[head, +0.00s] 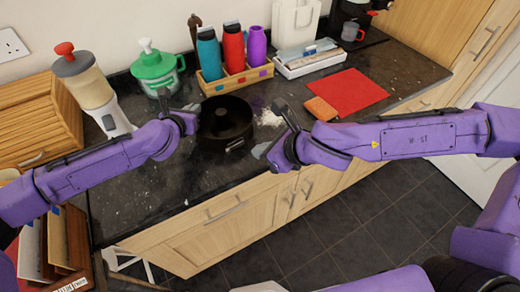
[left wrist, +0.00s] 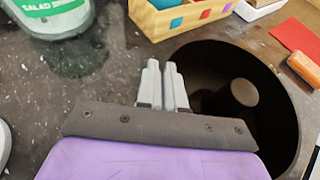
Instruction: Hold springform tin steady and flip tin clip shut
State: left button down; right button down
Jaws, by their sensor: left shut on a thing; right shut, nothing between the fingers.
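The black round springform tin (head: 213,138) stands upright on the dark worktop. Its small metal clip (head: 235,145) is on the front wall; I cannot tell its exact position. My left gripper (head: 193,108) is at the tin's left side. In the left wrist view its fingers (left wrist: 165,84) are closed together on the left rim of the tin (left wrist: 284,110). My right gripper (head: 260,151) is shut and empty, just right of the tin and clip, apart from them. A pale round shape shows inside the tin in the left wrist view.
A wooden holder (head: 236,79) with bottles stands behind the tin. A green-lidded container (head: 155,70) and a blender-like jar (head: 90,88) stand at the left. White powder (head: 269,118) lies beside the tin.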

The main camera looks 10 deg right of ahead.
pick_arm(q)
jog(key=c, duration=1.2)
grip_release()
